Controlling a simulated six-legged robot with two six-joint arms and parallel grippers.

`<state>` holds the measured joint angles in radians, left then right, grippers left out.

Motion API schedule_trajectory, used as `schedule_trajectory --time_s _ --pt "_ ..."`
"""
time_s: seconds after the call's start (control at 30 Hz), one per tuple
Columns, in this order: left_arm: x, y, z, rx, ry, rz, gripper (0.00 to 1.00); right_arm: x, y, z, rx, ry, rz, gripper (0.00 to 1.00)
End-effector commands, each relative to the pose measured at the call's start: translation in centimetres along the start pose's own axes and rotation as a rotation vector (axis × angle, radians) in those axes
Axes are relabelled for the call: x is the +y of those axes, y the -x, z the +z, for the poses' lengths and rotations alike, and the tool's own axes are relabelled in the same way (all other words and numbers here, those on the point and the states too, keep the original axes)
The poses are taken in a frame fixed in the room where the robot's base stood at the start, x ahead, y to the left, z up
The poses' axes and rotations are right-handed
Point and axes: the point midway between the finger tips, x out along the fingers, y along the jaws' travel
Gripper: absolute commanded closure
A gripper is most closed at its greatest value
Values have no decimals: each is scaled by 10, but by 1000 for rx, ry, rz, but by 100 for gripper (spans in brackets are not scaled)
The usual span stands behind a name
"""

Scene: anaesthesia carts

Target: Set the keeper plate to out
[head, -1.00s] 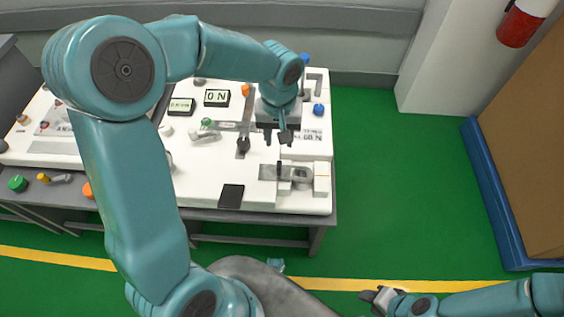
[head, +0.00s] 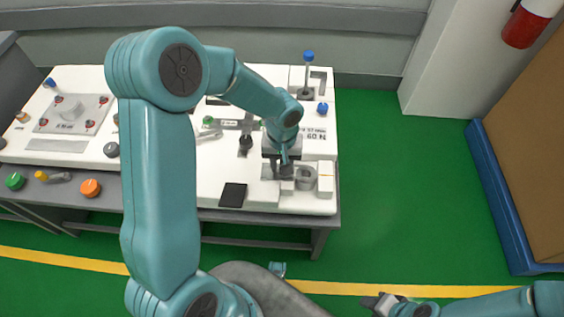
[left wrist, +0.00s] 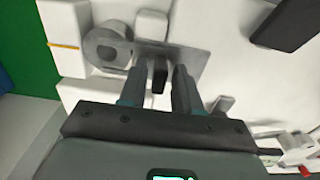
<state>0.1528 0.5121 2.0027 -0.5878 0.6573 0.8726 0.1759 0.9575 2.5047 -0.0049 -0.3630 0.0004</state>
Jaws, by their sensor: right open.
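A flat grey plate, which I take for the keeper plate (left wrist: 195,62), lies in the slot area at the front right of the white panel (head: 215,185). A small dark upright tab (left wrist: 159,80) stands at it, between the fingers of my left gripper (left wrist: 158,98). The fingers are apart, with narrow gaps beside the tab. In the head view my left gripper (head: 284,170) is low over this spot and hides most of the plate and tab. My right gripper (head: 374,302) is open and empty over the floor at the lower right.
A grey round part (head: 306,178) and a white block (head: 325,179) stand just right of my left gripper. A black pad (head: 232,195) lies to its left. A blue-topped post (head: 308,70) stands behind. Green floor is clear to the right.

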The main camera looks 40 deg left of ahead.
Motion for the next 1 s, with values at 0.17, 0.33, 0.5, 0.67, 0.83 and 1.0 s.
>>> schedule_trajectory --time_s 0.17,0.33,0.5,0.67,0.83,1.0 --pt "0 0 0 0 0 0 100 0 0 0 0 0 0 57" --pt "-11 0 -1 0 6 0 100 1 -2 0 0 0 0 57" --pt "-38 0 -1 1 6 0 100 2 -5 0 0 0 0 57" --pt "-46 0 0 1 2 -1 100 2 -5 0 0 0 0 57" --pt "-46 1 -1 1 1 -3 100 2 -5 0 0 0 0 57" --pt "-46 1 -1 1 1 -3 60 2 -5 0 0 0 0 57"
